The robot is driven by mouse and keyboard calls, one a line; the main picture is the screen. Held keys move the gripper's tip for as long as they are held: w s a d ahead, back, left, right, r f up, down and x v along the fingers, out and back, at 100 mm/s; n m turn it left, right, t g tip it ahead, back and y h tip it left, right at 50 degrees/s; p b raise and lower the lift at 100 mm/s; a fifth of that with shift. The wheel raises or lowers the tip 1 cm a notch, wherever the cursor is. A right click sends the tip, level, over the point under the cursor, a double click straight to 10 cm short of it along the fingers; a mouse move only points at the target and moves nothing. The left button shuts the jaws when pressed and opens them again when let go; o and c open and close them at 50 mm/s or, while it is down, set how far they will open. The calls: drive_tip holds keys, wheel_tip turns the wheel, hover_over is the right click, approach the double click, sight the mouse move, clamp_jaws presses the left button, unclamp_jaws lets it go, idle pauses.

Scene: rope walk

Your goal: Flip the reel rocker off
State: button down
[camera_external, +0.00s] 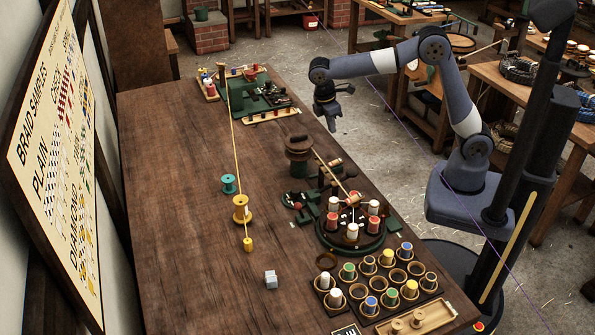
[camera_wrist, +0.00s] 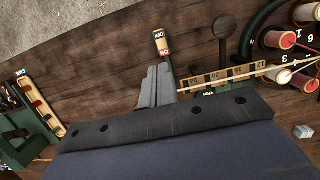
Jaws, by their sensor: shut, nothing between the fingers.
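In the wrist view, a small rocker (camera_wrist: 161,44) with a pale plate marked OFF and a red part marked ON sits at the upper middle, near the table's edge. I take it as the reel rocker; its tilt is too small to tell. My gripper (camera_wrist: 159,72) is shut and empty, its fingertips just below the rocker's red end in that view. I cannot tell whether they touch it. In the external view my gripper (camera_external: 329,120) hangs at the table's right edge, between the far green station and the carousel. The rocker is not clear there.
The bobbin carousel (camera_external: 350,237) stands nearer on the table (camera_external: 180,220). A far green station (camera_external: 262,98) carries the yellow cord. The table's left side is mostly clear.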

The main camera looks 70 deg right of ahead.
sight(338, 160)
drive_tip(key=p+x, duration=0.1)
drive_tip(key=x, duration=1.2)
drive_tip(key=shift+d, duration=0.1)
